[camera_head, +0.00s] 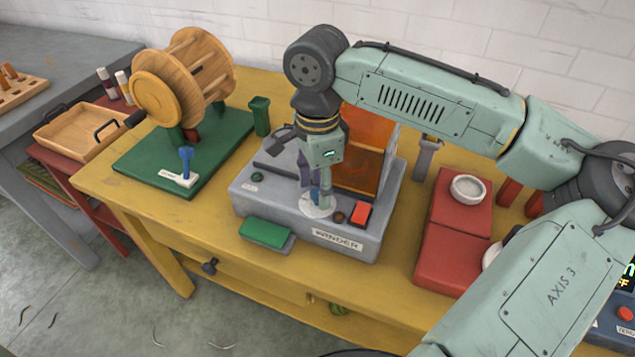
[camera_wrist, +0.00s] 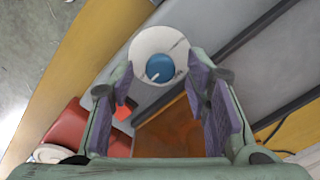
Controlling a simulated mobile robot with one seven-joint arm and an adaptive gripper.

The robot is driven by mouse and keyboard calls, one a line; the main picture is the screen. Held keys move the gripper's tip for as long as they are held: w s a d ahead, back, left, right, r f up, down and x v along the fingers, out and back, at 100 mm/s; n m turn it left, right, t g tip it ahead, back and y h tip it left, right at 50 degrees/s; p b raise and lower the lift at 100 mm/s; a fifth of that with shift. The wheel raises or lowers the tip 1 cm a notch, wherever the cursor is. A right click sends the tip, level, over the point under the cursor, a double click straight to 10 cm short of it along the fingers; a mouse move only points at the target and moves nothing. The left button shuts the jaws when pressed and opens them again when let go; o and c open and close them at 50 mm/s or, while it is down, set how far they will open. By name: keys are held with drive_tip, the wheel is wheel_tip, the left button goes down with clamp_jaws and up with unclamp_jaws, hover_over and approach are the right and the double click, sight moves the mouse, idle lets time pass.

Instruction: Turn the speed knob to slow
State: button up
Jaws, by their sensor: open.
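The grey winder (camera_head: 285,222) stands on the yellow table with a white round dial (camera_head: 313,211) on its top. No speed words are readable on the dial.
An orange panel (camera_head: 362,170) rises behind. A green pedal (camera_head: 265,233) is in front. A wooden reel (camera_head: 190,80) stands left, red boxes (camera_head: 445,262) right.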

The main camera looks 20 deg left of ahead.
drive_tip(key=shift+f, duration=0.3)
drive_tip(key=shift+c, duration=0.5)
clamp_jaws()
